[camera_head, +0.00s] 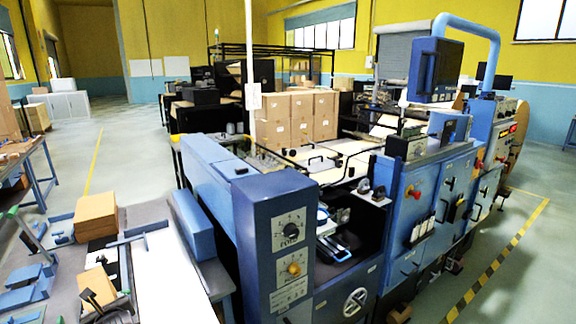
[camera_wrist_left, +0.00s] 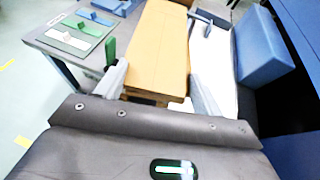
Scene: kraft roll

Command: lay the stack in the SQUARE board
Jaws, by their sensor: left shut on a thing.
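A brown stack (camera_head: 98,282) of kraft sheets is at the lower left in the head view. It fills the upper middle of the left wrist view (camera_wrist_left: 160,48), lying lengthwise away from the camera. My left gripper (camera_head: 104,298) is shut on this stack, with one grey finger on each side of it in the wrist view (camera_wrist_left: 160,88). I cannot read which one is the SQUARE board. My right gripper is not in view.
Another brown stack (camera_head: 95,212) stands farther back. A blue box-shaped part (camera_head: 194,224) lies right of a white strip (camera_head: 168,280). The large blue machine (camera_head: 275,240) bounds the right side. Blue fixtures (camera_head: 28,288) stand at the left.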

